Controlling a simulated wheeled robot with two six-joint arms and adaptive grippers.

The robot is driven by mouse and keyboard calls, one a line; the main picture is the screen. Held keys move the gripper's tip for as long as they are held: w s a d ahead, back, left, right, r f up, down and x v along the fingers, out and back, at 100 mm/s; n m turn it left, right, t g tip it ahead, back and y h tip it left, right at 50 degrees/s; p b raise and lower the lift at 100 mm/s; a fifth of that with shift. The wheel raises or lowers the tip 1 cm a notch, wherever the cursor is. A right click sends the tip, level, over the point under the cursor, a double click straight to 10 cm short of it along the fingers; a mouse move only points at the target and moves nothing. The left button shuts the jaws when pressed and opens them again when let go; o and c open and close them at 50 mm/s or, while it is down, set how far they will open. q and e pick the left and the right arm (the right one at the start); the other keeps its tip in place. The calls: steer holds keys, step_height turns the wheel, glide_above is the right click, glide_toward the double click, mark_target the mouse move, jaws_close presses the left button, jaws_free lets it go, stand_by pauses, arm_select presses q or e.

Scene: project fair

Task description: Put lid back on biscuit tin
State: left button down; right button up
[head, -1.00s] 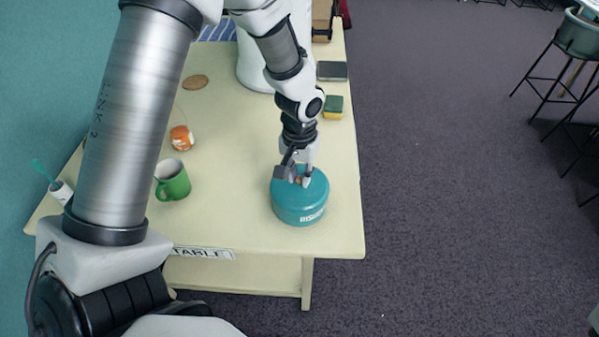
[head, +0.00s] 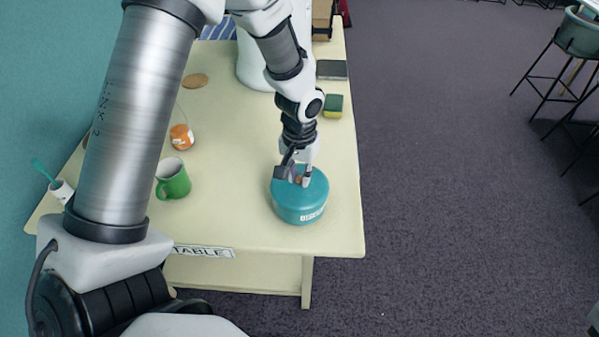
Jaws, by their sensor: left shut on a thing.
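The teal biscuit tin (head: 298,209) stands upright near the right front part of the cream table. Its round teal lid (head: 315,186) sits on top and looks level, with no clear gap to the tin. My left gripper (head: 300,180) comes down from above and is shut on the lid's small brownish knob, which the fingers mostly hide. I cannot tell whether the lid is fully seated. My right gripper is not in view.
A green mug (head: 173,180) and an orange-and-white item (head: 181,137) stand to the left on the table (head: 240,130). A sponge (head: 333,106) and a dark flat box (head: 332,70) lie behind the tin. A white cup (head: 62,191) is at the far left.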

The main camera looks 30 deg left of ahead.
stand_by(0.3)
arm_select(q)
steer(key=c, duration=1)
jaws_free()
steer(key=shift+o, duration=0.2)
steer(key=o, duration=0.5)
steer(key=shift+r, duration=0.1)
steer(key=shift+r+p, duration=3.05)
steer(key=shift+r, duration=0.4)
steer(key=shift+c, duration=0.4)
jaws_close()
